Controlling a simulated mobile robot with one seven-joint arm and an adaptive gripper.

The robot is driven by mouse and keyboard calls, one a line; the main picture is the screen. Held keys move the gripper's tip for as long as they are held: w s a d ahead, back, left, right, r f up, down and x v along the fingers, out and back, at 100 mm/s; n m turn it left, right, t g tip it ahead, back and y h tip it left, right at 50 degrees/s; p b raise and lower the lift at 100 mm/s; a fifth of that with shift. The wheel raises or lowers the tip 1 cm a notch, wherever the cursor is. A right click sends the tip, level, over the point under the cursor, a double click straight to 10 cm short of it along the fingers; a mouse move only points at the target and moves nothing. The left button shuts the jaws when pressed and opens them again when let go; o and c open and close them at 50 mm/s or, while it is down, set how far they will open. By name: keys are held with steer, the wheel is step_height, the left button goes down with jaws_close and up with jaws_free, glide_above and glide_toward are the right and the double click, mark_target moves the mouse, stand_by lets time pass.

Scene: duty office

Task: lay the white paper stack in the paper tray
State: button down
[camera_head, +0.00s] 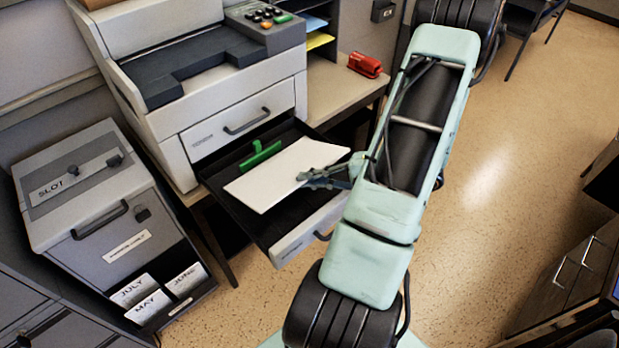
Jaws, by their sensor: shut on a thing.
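The white paper stack (275,179) is a flat white slab over the open paper tray. My gripper (312,180) is shut on its right edge; the arm reaches in from the right and hides part of the tray. The paper tray (237,215) is a dark drawer pulled out of the copier, with a light front panel (300,235) and a green guide (259,152) at its back. The stack lies within the tray's outline in this view, in front of the green guide. I cannot tell whether it touches the tray floor.
The copier (200,75) stands on a table behind the tray, with a closed upper drawer (240,120). A red stapler (365,65) sits on the table to the right. A grey slot cabinet (90,190) with month cards stands at left. Open floor (480,190) lies to the right.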

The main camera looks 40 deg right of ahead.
steer(key=c, duration=1.8)
jaws_free()
steer(key=shift+s, duration=0.1)
steer(key=p+v, duration=0.4)
steer(key=v, duration=0.5)
step_height(320, 180, up, 5)
steer(key=p, duration=0.4)
steer(key=shift+p, duration=0.35)
